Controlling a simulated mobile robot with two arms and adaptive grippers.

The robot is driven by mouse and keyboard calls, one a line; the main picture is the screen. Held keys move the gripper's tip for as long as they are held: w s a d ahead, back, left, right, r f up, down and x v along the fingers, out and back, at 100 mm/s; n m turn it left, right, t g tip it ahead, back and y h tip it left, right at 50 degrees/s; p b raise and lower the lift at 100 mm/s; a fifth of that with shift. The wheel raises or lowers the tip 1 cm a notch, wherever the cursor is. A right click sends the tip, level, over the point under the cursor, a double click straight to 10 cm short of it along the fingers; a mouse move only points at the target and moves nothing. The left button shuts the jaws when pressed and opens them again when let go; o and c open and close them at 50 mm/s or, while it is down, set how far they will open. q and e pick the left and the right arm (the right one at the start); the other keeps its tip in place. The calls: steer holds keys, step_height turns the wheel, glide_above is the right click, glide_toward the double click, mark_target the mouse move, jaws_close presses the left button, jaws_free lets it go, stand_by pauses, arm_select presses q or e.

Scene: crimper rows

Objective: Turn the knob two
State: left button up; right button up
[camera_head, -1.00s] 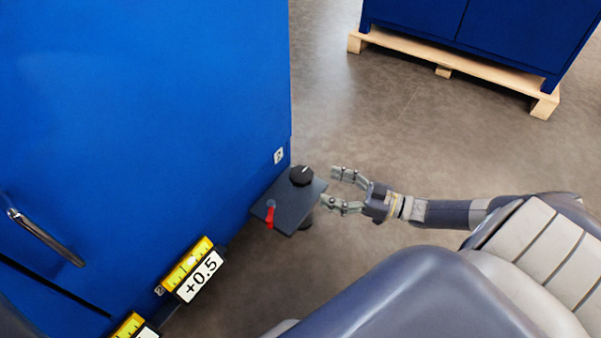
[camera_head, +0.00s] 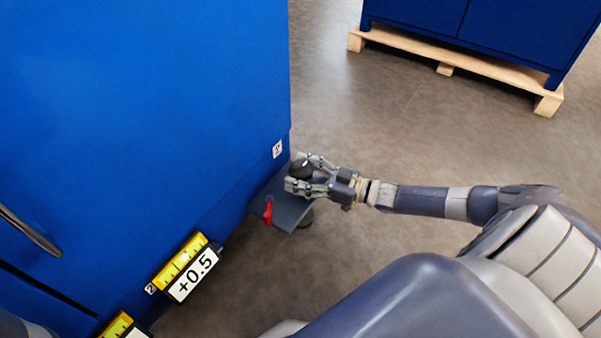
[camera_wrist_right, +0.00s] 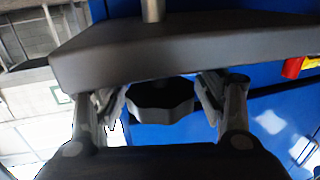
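A black round knob (camera_head: 300,168) stands on a dark grey plate (camera_head: 290,209) that juts from the blue cabinet's lower corner. My right gripper (camera_head: 298,174) is at the knob, with one finger on each side of it. In the right wrist view the knob (camera_wrist_right: 163,101) sits between the two fingers (camera_wrist_right: 163,104), below the plate's edge (camera_wrist_right: 180,60) in the picture. The fingers are apart, with small gaps seeming to show beside the knob; contact cannot be made out for sure. My left gripper is not in view.
A red lever (camera_head: 268,211) is on the same plate, left of the knob. A yellow gauge (camera_head: 180,261) with a "+0.5" sign (camera_head: 194,274) is on the blue cabinet (camera_head: 150,120). Another cabinet stands on a wooden pallet (camera_head: 445,62). Open floor lies between.

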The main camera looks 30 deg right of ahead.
steer(key=c, duration=0.6)
steer(key=shift+w+n+g+y+b, duration=0.1)
steer(key=shift+n+g+y+b, duration=0.2)
steer(key=shift+b, duration=0.05)
steer(key=shift+n+g+y+b, duration=0.35)
steer(key=shift+n+g+y, duration=0.15)
steer(key=shift+y, duration=0.1)
steer(key=o, duration=1.1)
